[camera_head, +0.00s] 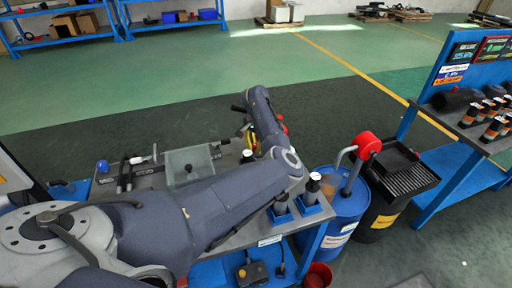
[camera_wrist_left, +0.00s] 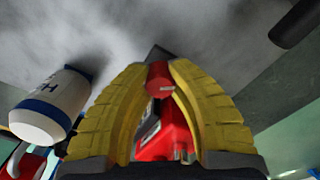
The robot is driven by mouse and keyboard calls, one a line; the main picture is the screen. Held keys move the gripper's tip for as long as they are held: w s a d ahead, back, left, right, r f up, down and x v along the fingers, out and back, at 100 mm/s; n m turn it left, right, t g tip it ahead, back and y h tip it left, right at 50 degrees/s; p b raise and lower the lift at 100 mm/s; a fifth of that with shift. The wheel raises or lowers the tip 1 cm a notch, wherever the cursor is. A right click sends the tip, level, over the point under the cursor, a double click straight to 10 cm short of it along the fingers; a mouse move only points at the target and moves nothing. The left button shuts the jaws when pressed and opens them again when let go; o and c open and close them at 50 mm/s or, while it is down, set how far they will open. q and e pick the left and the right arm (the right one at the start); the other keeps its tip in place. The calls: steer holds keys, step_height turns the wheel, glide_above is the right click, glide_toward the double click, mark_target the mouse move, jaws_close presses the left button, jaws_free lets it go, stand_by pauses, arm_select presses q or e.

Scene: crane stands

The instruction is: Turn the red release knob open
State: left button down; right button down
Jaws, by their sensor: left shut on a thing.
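In the left wrist view, a small red cylindrical knob (camera_wrist_left: 160,82) sits between the two yellow fingertips of my left gripper (camera_wrist_left: 160,75). The fingers touch it from both sides and are shut on it. Behind it, between the fingers, is a larger red body (camera_wrist_left: 168,138) with pale labels, partly hidden by the fingers. In the head view, my left gripper (camera_head: 251,138) is at the far side of the workbench, mostly hidden behind my arm. The knob cannot be made out there. My right gripper is not in view.
On the bench are a clear-topped box (camera_head: 188,165) and black-and-white cylinders in blue holders (camera_head: 312,187). A blue drum (camera_head: 345,207) with a red-topped pump stands at the right.

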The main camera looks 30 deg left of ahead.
mark_target(256, 145)
arm_select(q)
steer(key=c, duration=1.1)
jaws_free()
steer(key=shift+o, duration=0.2)
step_height(256, 145, up, 12)
